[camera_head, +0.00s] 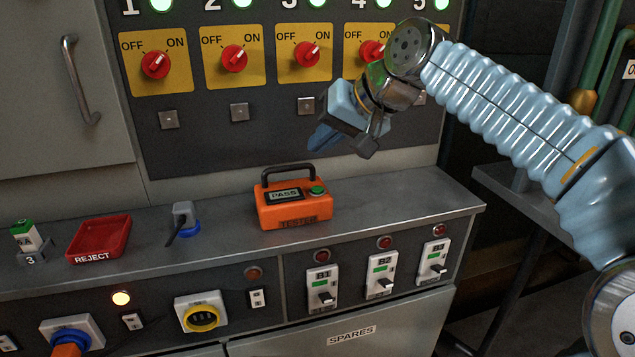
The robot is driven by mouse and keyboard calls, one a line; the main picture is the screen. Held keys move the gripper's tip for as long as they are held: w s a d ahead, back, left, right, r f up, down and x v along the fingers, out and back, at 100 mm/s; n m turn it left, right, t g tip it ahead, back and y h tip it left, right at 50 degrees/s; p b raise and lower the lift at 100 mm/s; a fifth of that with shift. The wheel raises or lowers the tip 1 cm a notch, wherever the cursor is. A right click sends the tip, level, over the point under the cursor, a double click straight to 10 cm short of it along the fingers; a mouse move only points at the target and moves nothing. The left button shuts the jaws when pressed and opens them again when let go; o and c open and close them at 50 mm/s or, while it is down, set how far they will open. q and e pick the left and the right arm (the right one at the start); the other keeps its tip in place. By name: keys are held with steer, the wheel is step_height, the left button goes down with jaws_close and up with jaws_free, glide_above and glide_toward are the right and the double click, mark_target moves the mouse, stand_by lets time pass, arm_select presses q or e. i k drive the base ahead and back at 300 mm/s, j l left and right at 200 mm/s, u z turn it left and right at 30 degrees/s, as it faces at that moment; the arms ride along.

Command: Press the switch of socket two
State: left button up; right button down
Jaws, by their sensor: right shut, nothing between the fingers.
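My right gripper (326,138) is shut and empty. It hangs in front of the upper grey panel, above and behind the orange tester, away from the lower front. Low on the bench front, a round socket with a yellow ring (203,314) has a small white rocker switch (257,298) to its right, below an unlit lamp (254,273). Another socket, with a blue ring (70,334) and an orange plug in it, has a rocker switch (132,321) below a lit lamp (121,298). I see no readable socket numbers. My left gripper is out of view.
An orange tester (293,207) reading PASS, a red REJECT tray (100,238) and a grey-blue plug (184,220) sit on the bench top (400,208). Breakers B1 (321,288), B2 (381,275) and a third (433,259) are right of the sockets. Red rotary switches line the upper panel.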

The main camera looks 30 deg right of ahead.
mark_target(133, 321)
steer(key=k+l, duration=0.3)
steer(key=k, duration=0.15)
steer(key=k+l, duration=0.25)
steer(key=k, duration=0.25)
